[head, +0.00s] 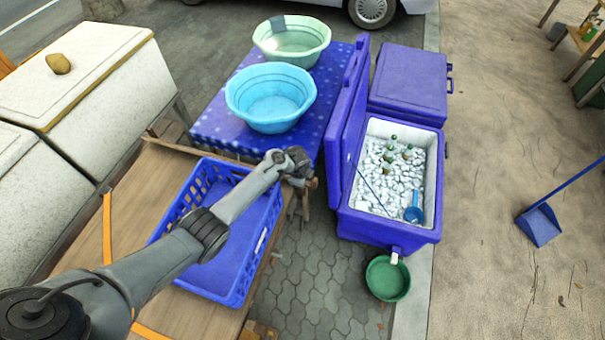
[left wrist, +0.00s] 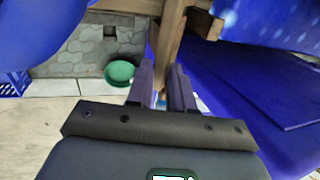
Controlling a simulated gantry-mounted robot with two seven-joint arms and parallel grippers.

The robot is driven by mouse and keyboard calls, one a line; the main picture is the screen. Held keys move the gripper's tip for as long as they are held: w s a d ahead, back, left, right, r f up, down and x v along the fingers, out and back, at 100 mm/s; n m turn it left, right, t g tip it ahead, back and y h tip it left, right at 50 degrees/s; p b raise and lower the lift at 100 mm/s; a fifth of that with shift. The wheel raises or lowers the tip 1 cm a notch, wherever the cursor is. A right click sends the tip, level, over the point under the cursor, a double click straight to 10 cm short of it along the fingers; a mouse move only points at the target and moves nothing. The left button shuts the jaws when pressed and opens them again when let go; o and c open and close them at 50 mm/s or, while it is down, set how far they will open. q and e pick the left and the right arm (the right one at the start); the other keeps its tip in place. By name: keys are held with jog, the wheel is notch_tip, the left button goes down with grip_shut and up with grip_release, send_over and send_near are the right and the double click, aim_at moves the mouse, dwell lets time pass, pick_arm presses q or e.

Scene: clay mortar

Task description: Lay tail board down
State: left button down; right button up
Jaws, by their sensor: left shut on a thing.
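My left arm reaches across the blue crate in the head view. My left gripper (head: 302,186) is at the right edge of the wooden cart bed (head: 205,318). In the left wrist view my left gripper (left wrist: 170,88) is shut on a narrow wooden piece (left wrist: 171,42) that runs between its fingers. This piece meets a wooden crossbar (left wrist: 130,6) at the top. I cannot tell whether it is part of the tail board; most of it is hidden behind the gripper in the head view. My right gripper is in neither view.
A blue crate (head: 243,288) lies on the cart bed. A blue table with basins (head: 270,95) stands behind. An open cooler (head: 390,228) with ice and bottles stands to the right, with a green bowl (head: 387,279) below it. Bare paving lies between cart and cooler.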

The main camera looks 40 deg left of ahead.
pick_arm(q)
jog(key=shift+s+f, duration=0.5)
jog(key=shift+f, duration=0.05)
jog(key=c, duration=1.1)
grip_release()
jog(key=shift+d, duration=0.1)
jog(key=shift+w+r, duration=0.15)
jog(key=shift+r, duration=0.15)
jog(key=shift+p+v, duration=1.95)
jog(key=shift+v, duration=3.3)
